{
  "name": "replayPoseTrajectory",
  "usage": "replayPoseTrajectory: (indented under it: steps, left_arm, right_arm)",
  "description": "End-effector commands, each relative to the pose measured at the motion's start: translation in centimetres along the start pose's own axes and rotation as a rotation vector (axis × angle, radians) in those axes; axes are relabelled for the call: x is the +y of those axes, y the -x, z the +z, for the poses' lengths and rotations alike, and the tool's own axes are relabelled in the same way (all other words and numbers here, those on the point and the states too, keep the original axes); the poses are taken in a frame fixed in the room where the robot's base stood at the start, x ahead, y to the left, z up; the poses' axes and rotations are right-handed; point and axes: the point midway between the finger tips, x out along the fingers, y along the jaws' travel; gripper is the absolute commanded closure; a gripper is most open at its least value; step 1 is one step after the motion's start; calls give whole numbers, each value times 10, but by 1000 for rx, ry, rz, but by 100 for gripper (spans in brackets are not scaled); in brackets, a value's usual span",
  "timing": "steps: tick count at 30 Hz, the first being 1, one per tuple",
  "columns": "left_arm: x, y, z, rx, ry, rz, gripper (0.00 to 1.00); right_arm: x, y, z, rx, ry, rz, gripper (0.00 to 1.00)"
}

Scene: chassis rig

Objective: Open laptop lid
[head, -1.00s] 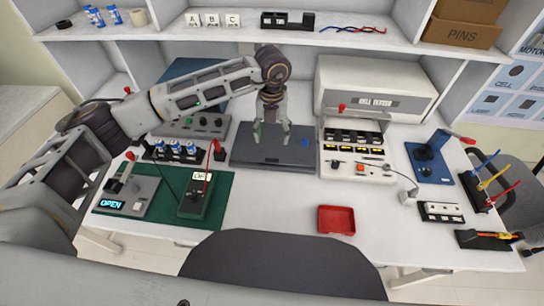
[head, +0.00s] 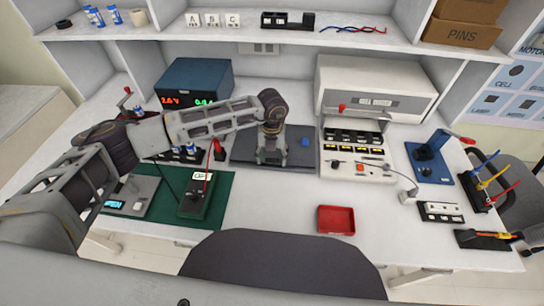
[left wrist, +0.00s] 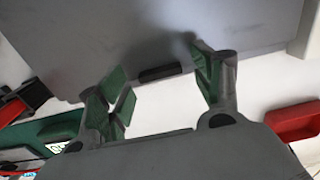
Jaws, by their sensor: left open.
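The laptop (head: 244,148) is a dark grey, flat, closed slab in the middle of the bench in the head view. In the left wrist view its grey lid (left wrist: 130,35) fills the top, with a dark notch (left wrist: 160,73) at the front edge. My left gripper (head: 270,160) is over the front part of the laptop, pointing down. In the left wrist view its green-padded fingers (left wrist: 162,68) are spread on either side of the notch with nothing between them. I cannot tell whether the fingertips touch the lid.
A green mat (head: 224,192) with devices lies left of the laptop. A white instrument (head: 372,90) and a switch panel (head: 340,165) stand close on its right. A red tray (head: 336,219) is at the front. Bare bench lies between the laptop and the tray.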

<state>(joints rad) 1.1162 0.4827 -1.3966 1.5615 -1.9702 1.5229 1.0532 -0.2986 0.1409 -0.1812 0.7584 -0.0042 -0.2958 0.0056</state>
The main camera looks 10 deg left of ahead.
Motion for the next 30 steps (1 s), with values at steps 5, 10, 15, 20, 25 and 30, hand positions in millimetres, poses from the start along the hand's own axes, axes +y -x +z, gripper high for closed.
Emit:
replayPoseTrajectory:
  steps: [5,10,15,20,25,30]
  left_arm:
    - [0,-4,0,-1,0,0,34]
    - [0,-4,0,-1,0,0,34]
    - [0,-4,0,0,0,0,51]
    - [0,-4,0,0,0,-1,71]
    - [0,-4,0,0,0,0,93]
    - [0,-3,0,0,0,-1,100]
  right_arm:
    - [0,0,-2,3,0,0,60]
    - [1,0,-3,4,0,1,60]
    - [2,0,-3,4,0,2,60]
    - [2,0,-2,4,0,2,60]
    - [2,0,-2,4,0,3,60]
    - [2,0,-2,4,0,3,60]
